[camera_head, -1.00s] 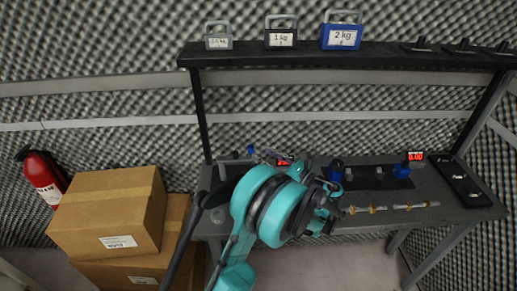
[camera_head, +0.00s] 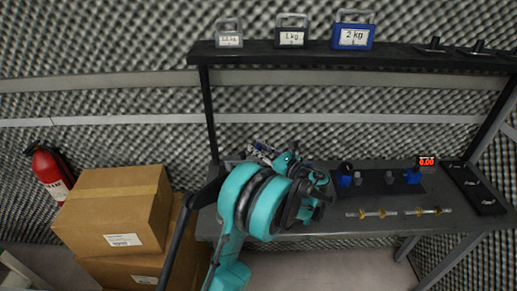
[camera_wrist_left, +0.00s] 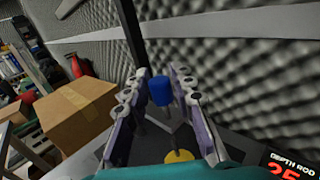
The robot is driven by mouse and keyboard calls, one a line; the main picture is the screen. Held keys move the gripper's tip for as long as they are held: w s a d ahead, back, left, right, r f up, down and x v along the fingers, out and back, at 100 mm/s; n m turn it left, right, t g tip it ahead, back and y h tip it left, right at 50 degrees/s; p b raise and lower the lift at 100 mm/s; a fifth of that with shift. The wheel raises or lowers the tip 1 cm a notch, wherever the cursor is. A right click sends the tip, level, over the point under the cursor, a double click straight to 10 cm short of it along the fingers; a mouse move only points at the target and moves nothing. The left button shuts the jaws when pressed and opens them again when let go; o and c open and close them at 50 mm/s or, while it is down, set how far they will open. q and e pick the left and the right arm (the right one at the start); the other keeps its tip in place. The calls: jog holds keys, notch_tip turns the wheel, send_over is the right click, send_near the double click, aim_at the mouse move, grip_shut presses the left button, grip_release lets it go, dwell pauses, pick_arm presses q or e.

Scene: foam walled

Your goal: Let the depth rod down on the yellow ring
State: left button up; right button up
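The depth rod has a blue knob (camera_wrist_left: 160,92) on a thin grey stem in the left wrist view. The yellow ring (camera_wrist_left: 179,156) lies below it, low in that view and partly cut off by my teal gripper body. My left gripper (camera_wrist_left: 161,72) has its two lilac-grey fingers spread on either side of the blue knob, with a gap visible at each side. In the head view my left gripper (camera_head: 262,151) reaches over the left part of the bench; the rod and ring are not clear there. My right gripper is not in view.
A "DEPTH ROD" readout (camera_wrist_left: 290,168) is at the lower right of the wrist view, partly cut off. The bench (camera_head: 350,232) holds a bar with brass pieces (camera_head: 395,213) and a 0.00 display (camera_head: 426,161). Labelled weights stand on the shelf (camera_head: 265,52). Cardboard boxes (camera_head: 112,210) stand left.

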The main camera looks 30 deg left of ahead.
pick_arm(q)
jog(key=shift+c, duration=1.2)
jog(key=shift+f+b, duration=0.95)
jog(key=shift+f, duration=0.55)
jog(key=shift+r, duration=0.15)
jog(key=o, duration=0.9)
jog(key=v, duration=1.2)
jog(key=shift+a+r, duration=0.1)
